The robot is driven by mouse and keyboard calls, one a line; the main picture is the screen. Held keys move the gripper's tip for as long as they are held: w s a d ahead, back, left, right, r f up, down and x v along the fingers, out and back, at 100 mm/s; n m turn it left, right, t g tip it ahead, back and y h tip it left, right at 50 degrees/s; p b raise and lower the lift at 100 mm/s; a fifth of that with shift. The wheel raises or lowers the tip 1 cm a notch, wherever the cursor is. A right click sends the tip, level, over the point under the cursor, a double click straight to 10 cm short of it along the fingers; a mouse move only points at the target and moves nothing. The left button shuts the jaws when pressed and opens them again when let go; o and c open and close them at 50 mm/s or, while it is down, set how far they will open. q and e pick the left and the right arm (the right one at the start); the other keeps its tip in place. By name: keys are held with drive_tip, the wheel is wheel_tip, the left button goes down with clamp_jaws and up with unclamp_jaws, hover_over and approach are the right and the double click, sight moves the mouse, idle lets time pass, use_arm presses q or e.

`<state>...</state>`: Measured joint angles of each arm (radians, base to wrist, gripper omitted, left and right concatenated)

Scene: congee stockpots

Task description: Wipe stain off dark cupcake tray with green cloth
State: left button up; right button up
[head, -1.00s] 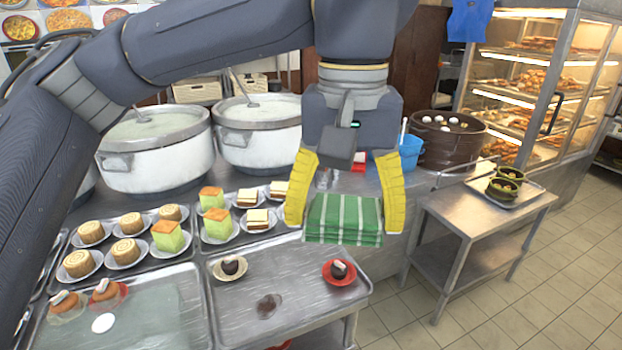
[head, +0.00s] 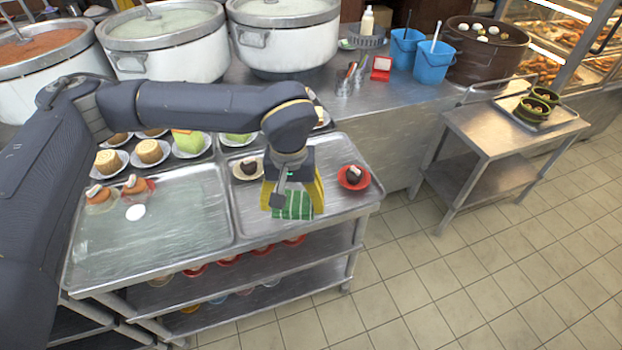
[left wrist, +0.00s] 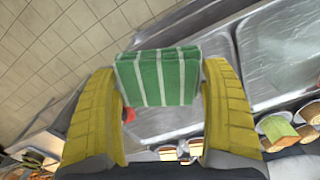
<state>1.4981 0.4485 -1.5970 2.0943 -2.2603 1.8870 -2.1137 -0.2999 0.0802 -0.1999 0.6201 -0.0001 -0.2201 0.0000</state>
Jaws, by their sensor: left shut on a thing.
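The dark cupcake tray (head: 330,158) is the right-hand metal tray on the cart. A dark cupcake on a pale plate (head: 247,168) and one on a red plate (head: 354,177) stand on it. My left gripper (head: 292,203) is over the tray's front part, its yellow fingers shut on the folded green cloth with white stripes (head: 293,208). In the left wrist view the cloth (left wrist: 160,77) sits between both fingers. I cannot tell whether it touches the tray. No stain shows now; the gripper and cloth cover part of the tray. My right gripper is not in view.
Cake plates (head: 150,153) and large stockpots (head: 285,38) stand behind. A side table (head: 490,128) is at right. Open floor (head: 440,285) lies in front.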

use_arm(q)
drive_tip(key=shift+s+a+f, duration=0.15)
drive_tip(key=shift+a+f, duration=0.3)
drive_tip(key=shift+f, duration=0.2)
drive_tip(key=shift+s+a+f, duration=0.15)
drive_tip(key=shift+a+f, duration=0.3)
drive_tip(key=shift+f, duration=0.15)
drive_tip(key=shift+w+a+f+n, duration=0.15)
drive_tip(key=shift+w+f+n, duration=0.15)
drive_tip(key=shift+w+n, duration=0.4)
drive_tip(key=w+a+f+m, duration=0.1)
drive_tip(key=w+f+m, duration=0.2)
drive_tip(key=m, duration=1.3)
drive_tip(key=w+a+f+m, duration=0.1)
drive_tip(key=w+f+m, duration=0.2)
drive_tip(key=w+m, duration=0.6)
drive_tip(key=m, duration=0.7)
drive_tip(key=shift+a+m, duration=0.3)
drive_tip(key=shift+m, duration=0.1)
